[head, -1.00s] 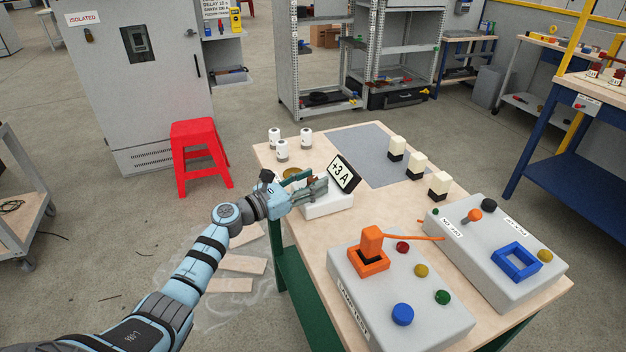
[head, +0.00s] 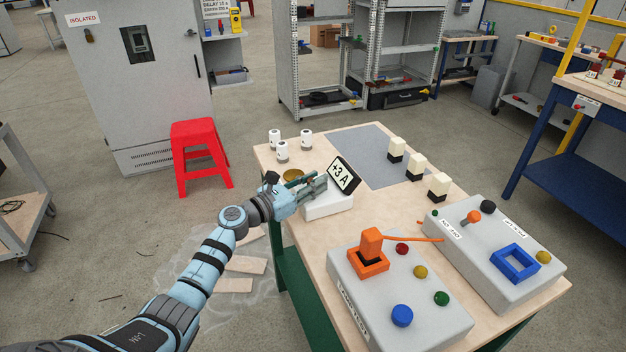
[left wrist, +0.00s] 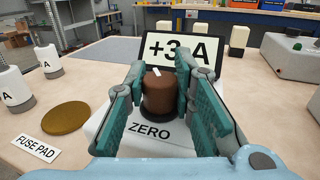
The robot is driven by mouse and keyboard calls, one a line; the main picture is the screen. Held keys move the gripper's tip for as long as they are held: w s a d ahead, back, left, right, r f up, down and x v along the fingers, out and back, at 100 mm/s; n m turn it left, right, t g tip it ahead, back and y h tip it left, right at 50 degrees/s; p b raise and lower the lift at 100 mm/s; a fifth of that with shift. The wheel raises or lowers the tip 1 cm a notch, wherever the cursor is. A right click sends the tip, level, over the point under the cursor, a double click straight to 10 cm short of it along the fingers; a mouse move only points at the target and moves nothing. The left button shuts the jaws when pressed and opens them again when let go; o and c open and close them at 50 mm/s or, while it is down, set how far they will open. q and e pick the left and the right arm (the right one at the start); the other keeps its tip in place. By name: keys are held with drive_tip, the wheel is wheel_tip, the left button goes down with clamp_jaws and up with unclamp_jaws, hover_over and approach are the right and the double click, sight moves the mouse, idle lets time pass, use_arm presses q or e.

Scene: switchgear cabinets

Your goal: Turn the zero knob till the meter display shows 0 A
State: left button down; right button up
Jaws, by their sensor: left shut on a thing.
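The meter display (head: 343,175) stands tilted on its white base (head: 328,206) and reads "+3 A". It also shows in the left wrist view (left wrist: 205,52). The brown zero knob (left wrist: 160,97) with a white pointer mark sits in front of it, above the "ZERO" label (left wrist: 150,132). The pointer mark leans slightly to the left. My left gripper (head: 314,186) is at the knob, its teal-padded fingers on both sides of it, shut on it. In the head view the fingers mostly hide the knob. My right gripper is not in view.
Several white fuses (head: 282,150) and a brass fuse pad (head: 292,175) lie to the left. Black-and-cream blocks (head: 415,167) stand to the right. Grey control boxes (head: 400,300) fill the near table. A grey mat (head: 375,150) lies clear at the back.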

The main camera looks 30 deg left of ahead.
use_arm(q)
drive_tip(key=n+y+p, duration=0.1)
drive_tip(key=n+t+y+p, duration=0.1)
drive_tip(key=y+p, duration=0.1)
drive_tip(key=shift+d+r+y, duration=0.1)
drive_tip(key=shift+r+y, duration=0.1)
drive_tip(key=shift+y, duration=0.1)
drive_tip(key=n+y+p, duration=0.2)
drive_tip(key=shift+f+t+y, duration=0.1)
drive_tip(key=shift+t+y, duration=0.2)
drive_tip(key=shift+y, duration=0.1)
drive_tip(key=shift+f+n+y, duration=0.1)
drive_tip(key=shift+n+y, duration=0.7)
drive_tip(key=shift+y, duration=0.3)
drive_tip(key=c, duration=1.3)
unclamp_jaws()
drive_tip(key=shift+c, duration=0.2)
